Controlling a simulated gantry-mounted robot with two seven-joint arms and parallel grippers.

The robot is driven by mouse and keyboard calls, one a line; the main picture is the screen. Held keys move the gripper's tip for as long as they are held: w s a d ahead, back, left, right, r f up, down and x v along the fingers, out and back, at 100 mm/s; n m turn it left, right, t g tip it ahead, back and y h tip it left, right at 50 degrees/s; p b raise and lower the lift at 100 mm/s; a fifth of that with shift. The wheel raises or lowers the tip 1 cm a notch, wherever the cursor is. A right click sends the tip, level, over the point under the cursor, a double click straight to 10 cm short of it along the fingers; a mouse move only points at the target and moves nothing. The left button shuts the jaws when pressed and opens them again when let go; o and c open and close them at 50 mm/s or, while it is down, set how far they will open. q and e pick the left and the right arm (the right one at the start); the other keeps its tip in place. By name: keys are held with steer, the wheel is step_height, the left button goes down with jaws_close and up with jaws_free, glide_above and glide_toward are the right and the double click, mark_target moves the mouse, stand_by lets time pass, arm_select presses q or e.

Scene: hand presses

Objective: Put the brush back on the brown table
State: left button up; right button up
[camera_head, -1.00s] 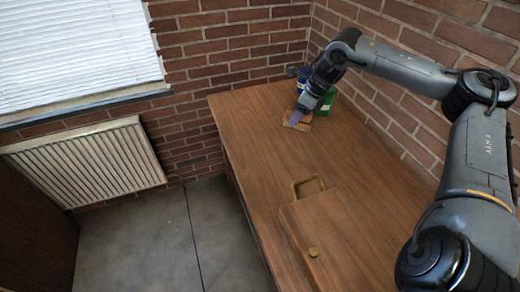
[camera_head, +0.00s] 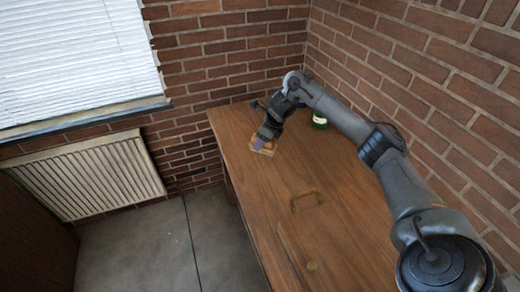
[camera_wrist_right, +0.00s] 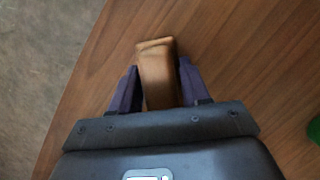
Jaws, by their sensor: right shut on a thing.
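The brush shows as a small brown wooden block (camera_head: 266,152) at the left edge of the brown table (camera_head: 350,225), towards the back. My right gripper (camera_head: 261,144) is shut on it from above. In the right wrist view the brush (camera_wrist_right: 157,70) sits between the two purple fingers, its far end sticking out past them, over the table's wood near its edge. I cannot tell whether it touches the tabletop. The brush's bristles are hidden. My left gripper is not in view.
A green container (camera_head: 320,122) stands behind my right arm near the brick wall, with something blue partly hidden beside it. The table's middle is clear. Floor lies beyond its left edge.

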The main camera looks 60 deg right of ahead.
steer(key=shift+w+a+f, duration=0.1)
steer(key=shift+w+f, duration=0.1)
steer(key=shift+w, duration=0.05)
step_height(320, 180, down, 4)
steer(key=shift+r+b, duration=0.15)
steer(key=shift+b, duration=0.9)
steer(key=o, duration=1)
steer(key=shift+f, duration=0.25)
